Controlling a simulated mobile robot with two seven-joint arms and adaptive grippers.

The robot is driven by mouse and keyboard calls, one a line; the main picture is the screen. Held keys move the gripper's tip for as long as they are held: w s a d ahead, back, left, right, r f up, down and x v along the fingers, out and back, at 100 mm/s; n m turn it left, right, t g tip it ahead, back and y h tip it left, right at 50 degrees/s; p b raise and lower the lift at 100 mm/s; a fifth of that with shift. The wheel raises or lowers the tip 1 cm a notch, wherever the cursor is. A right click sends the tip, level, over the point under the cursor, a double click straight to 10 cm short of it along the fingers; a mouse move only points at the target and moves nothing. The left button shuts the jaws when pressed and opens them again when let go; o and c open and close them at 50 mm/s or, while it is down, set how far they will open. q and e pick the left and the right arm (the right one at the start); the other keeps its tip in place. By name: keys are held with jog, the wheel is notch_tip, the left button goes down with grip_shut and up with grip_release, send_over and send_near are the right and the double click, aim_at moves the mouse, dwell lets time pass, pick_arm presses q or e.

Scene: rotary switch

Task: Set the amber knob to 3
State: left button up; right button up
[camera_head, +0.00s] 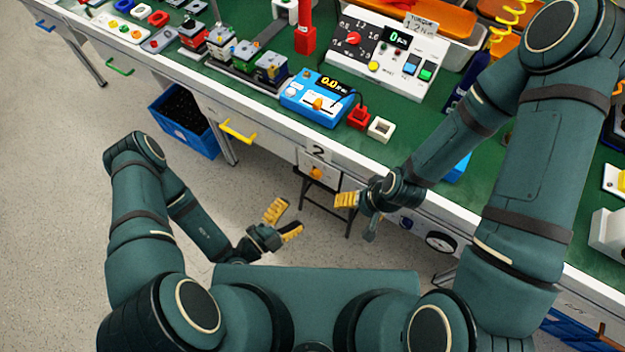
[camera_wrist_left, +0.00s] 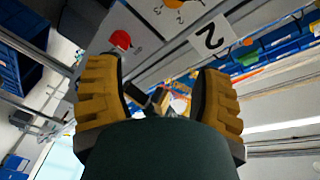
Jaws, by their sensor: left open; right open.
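An amber knob (camera_head: 317,173) sits on a pale panel (camera_head: 329,182) on the bench front, below a sign marked 2 (camera_head: 318,151). Its pointer setting is too small to read in the head view. In the left wrist view an amber knob (camera_wrist_left: 172,4) is cut off by the top edge, with 2 and 3 beside it; a red knob (camera_wrist_left: 121,40) is lower left. My left gripper (camera_head: 284,219) is open and empty, below left of the panel and apart from it. My right gripper (camera_head: 345,199) is open, just below right of the panel.
On the green bench top stand a blue meter (camera_head: 318,97) with an orange knob, a white torque unit (camera_head: 389,55) with a red knob, and a red block (camera_head: 359,117). A black stool (camera_head: 349,215) is under the bench front. The floor at left is mostly clear.

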aim_at(314, 176)
pick_arm(q)
jog(key=w+d+n, duration=0.1)
jog(key=w+d, duration=0.1)
jog(key=w, duration=0.2)
jog(key=w+d+f+n+t+y+b, duration=0.1)
jog(key=w, duration=0.3)
jog(key=w+d+n+t+y+b, duration=0.1)
jog(key=w+d, duration=0.1)
jog(key=w, duration=0.2)
jog(key=shift+w+d+f, duration=0.15)
jog(key=shift+d+f, duration=0.15)
jog(key=shift+f, duration=0.05)
grip_shut()
